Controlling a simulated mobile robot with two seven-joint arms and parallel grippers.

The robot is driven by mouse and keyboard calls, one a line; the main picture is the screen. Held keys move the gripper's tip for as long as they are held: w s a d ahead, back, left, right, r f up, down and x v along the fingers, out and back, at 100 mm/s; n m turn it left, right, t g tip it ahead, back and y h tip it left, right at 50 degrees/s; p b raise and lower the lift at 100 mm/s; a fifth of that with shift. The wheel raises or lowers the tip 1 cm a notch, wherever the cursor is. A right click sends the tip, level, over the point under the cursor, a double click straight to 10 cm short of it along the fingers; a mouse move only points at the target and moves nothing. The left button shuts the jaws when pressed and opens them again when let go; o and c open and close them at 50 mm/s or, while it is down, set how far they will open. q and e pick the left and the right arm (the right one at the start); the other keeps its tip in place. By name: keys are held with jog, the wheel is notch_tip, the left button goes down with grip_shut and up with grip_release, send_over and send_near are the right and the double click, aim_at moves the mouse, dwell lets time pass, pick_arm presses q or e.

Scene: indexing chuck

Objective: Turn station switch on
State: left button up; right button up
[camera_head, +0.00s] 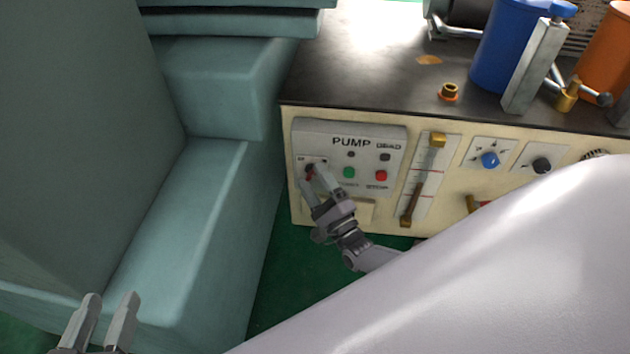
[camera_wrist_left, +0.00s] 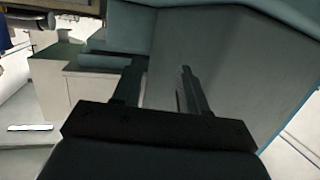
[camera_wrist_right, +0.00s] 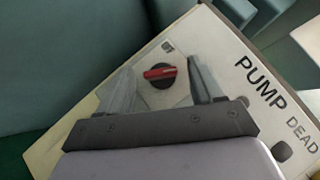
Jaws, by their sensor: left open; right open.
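The station switch is a black rotary knob with a red bar (camera_wrist_right: 160,74) on the left of the pump panel (camera_head: 375,135). In the head view the knob (camera_head: 309,170) is partly covered by my right gripper (camera_head: 313,181). The right gripper is open, with its fingers on either side of the knob in the right wrist view (camera_wrist_right: 163,90); whether they touch it I cannot tell. The red bar lies nearly level in that view. My left gripper (camera_head: 107,312) is open and empty at the lower left, away from the panel, beside teal machine surfaces.
The panel also bears a green button (camera_head: 349,172), a red button (camera_head: 381,175), a slider (camera_head: 437,141) and a blue knob (camera_head: 489,159). A blue cylinder (camera_head: 505,45) stands on the dark bench top (camera_head: 350,70). A teal machine body (camera_head: 190,220) fills the left.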

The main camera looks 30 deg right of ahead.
jog(key=shift+r, duration=0.1)
jog(key=shift+r, duration=0.25)
jog(key=shift+o, duration=0.9)
jog(key=r+p, duration=0.2)
jog(key=r, duration=0.1)
jog(key=r+p, duration=0.2)
jog(key=r, duration=0.1)
jog(key=r+p, duration=0.2)
jog(key=r, duration=0.1)
jog(key=shift+w, duration=0.25)
notch_tip(320, 180, up, 4)
jog(key=p, duration=0.2)
jog(key=shift+s+d+r+p, duration=0.1)
jog(key=shift+d+p, duration=0.05)
jog(key=shift+p, duration=0.2)
jog(key=shift+c, duration=0.9)
pick_arm(q)
jog(key=r+n+g+y+p, duration=0.1)
jog(key=g+p, duration=0.1)
jog(key=p, duration=0.1)
jog(key=shift+a+g, duration=0.1)
jog(key=shift+g, duration=0.2)
pick_arm(e)
notch_tip(320, 180, up, 6)
jog(key=shift+s, duration=0.15)
jog(key=shift+a, duration=0.2)
